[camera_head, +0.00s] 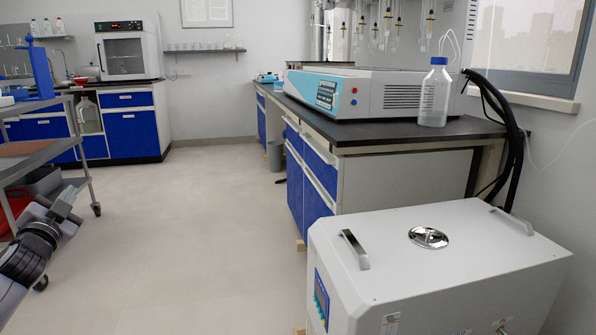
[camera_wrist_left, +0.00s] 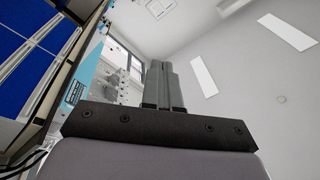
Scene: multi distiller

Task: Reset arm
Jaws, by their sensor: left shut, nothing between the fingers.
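My left gripper (camera_head: 70,194) is at the lower left of the head view, raised in front of a grey cart. In the left wrist view its two fingers (camera_wrist_left: 163,85) are together and point up toward the ceiling, with nothing between them. My left arm comes in from the left edge. My right gripper does not show in either view.
A white chiller box (camera_head: 440,250) stands at the front right. Behind it, a dark-topped bench (camera_head: 400,132) carries a white and teal machine (camera_head: 370,92) and a blue-capped bottle (camera_head: 434,95). A grey cart (camera_head: 75,138) stands at left. The middle floor (camera_head: 190,220) is clear.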

